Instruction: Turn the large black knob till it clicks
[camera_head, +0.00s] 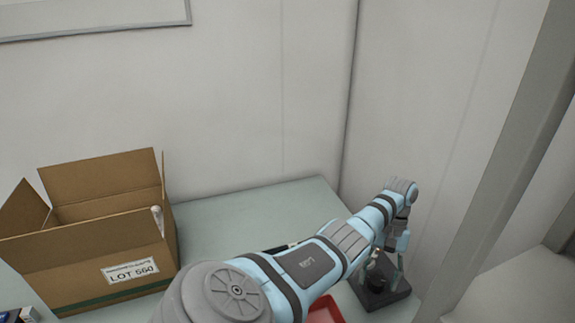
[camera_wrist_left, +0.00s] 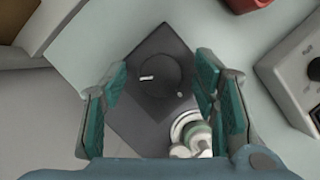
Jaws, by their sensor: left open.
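The large black knob (camera_wrist_left: 165,72) is round, with a short white mark on its top. It sits on a dark square base (camera_wrist_left: 135,118), which shows in the head view (camera_head: 378,300) at the table's right end. My left gripper (camera_wrist_left: 162,78) is open, with its two teal-padded fingers on either side of the knob in the left wrist view. It points down over the base in the head view (camera_head: 387,268). I cannot tell whether the fingers touch the knob. My right gripper is in neither view.
A white and green round item (camera_wrist_left: 190,132) is beside the knob, near the right finger. A grey box with a dial (camera_wrist_left: 300,75) stands to the right. An open cardboard box (camera_head: 90,245) and a red tray (camera_head: 322,311) are on the table (camera_head: 250,215). Walls close the back.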

